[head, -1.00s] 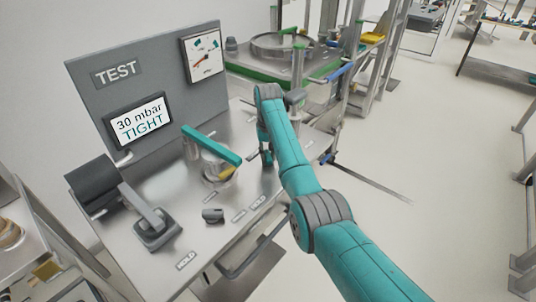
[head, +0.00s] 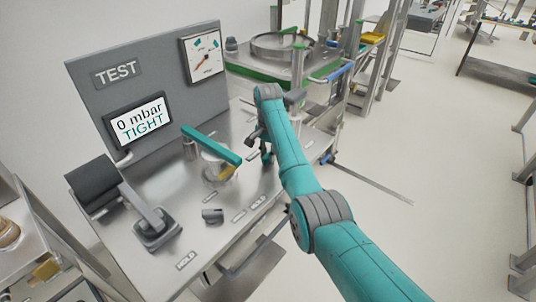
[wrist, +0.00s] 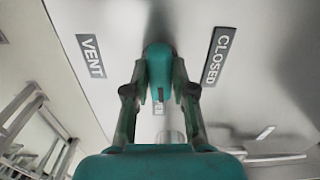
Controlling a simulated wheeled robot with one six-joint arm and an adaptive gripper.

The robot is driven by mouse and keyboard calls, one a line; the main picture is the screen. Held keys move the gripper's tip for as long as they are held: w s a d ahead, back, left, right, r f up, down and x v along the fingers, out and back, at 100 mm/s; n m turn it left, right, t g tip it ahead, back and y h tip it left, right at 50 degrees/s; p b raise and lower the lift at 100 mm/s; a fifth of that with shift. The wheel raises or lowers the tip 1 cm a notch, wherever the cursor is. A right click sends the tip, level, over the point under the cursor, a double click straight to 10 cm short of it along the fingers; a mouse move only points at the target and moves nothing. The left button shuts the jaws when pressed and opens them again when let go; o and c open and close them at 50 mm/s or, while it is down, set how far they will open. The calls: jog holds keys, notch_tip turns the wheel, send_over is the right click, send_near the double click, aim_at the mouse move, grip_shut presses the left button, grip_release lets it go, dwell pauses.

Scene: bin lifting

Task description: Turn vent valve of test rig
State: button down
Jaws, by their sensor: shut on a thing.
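The test rig's grey panel (head: 160,60) reads TEST, and its display (head: 141,119) shows "0 mbar TIGHT". In the wrist view my gripper (wrist: 158,92) is shut on the teal vent valve handle (wrist: 158,62). Its two dark-jointed fingers lie on either side of the handle. The VENT label (wrist: 90,56) is to the left of the handle and the CLOSED label (wrist: 217,56) to the right. In the head view my gripper (head: 266,155) is low over the right part of the metal bench, and the valve handle is mostly hidden behind my arm.
A teal clamp bar (head: 211,145) reaches over a clear part on the bench (head: 185,210). A grey knob (head: 212,216) and a lever with a dark grip (head: 95,186) stand to the left. Open floor (head: 420,140) lies to the right.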

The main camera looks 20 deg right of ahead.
aim_at(268, 154)
jog(key=shift+m, duration=0.5)
jog(key=c, duration=1)
grip_release()
jog(key=shift+o, duration=0.2)
jog(key=shift+r, duration=0.1)
notch_tip(268, 154, up, 12)
